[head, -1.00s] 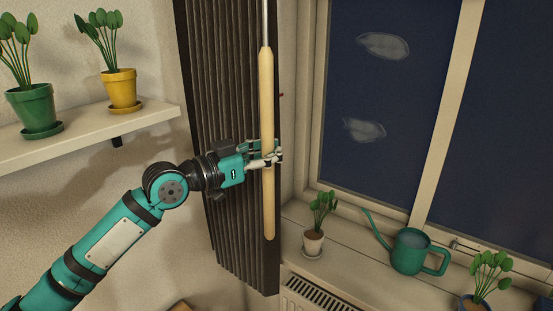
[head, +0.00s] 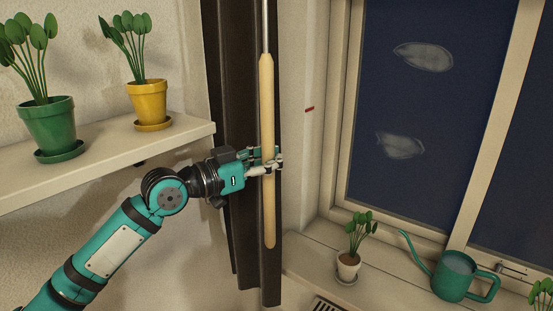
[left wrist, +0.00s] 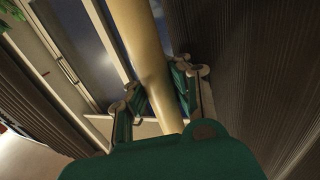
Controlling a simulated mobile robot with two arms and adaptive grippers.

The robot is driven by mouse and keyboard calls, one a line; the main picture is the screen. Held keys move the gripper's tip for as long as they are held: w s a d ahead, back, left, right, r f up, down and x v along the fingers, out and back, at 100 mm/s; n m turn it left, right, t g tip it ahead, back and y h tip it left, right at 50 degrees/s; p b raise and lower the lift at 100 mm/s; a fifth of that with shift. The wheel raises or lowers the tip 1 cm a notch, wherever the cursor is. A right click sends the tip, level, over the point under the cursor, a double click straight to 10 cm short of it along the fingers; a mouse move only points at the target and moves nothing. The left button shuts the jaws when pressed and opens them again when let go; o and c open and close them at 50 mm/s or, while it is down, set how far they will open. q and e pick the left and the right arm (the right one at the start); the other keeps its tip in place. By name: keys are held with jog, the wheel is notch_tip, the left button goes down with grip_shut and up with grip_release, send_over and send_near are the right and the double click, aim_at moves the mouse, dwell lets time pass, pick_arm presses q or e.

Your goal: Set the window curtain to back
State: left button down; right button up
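The dark brown pleated curtain (head: 236,100) hangs left of the window in the head view. A wooden wand (head: 267,105) on a thin metal rod hangs upright along its right edge. My left gripper (head: 268,166) is around the wand, below its middle, with a finger on either side. In the left wrist view, the pale wand (left wrist: 145,50) passes between the fingers of the left gripper (left wrist: 158,88), which look closed on it. Pleated curtain cloth (left wrist: 255,70) fills the right of that view. My right gripper is not in view.
A shelf (head: 105,155) with a green pot (head: 50,125) and a yellow pot (head: 149,102) is close above my left arm. The sill holds a small potted plant (head: 349,263) and a green watering can (head: 453,276). A short red mark (head: 309,109) is on the wall beside the window.

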pick_arm(q)
jog(key=c, duration=1.8)
grip_release()
jog(key=shift+a+f, duration=0.3)
jog(key=shift+f, duration=0.1)
jog(key=o, duration=0.7)
jog(key=shift+s+a+r, duration=0.2)
jog(key=shift+a+r, duration=0.1)
jog(key=shift+a, duration=0.35)
jog(key=v, duration=1.1)
jog(key=shift+s, duration=0.2)
jog(key=shift+a, duration=0.1)
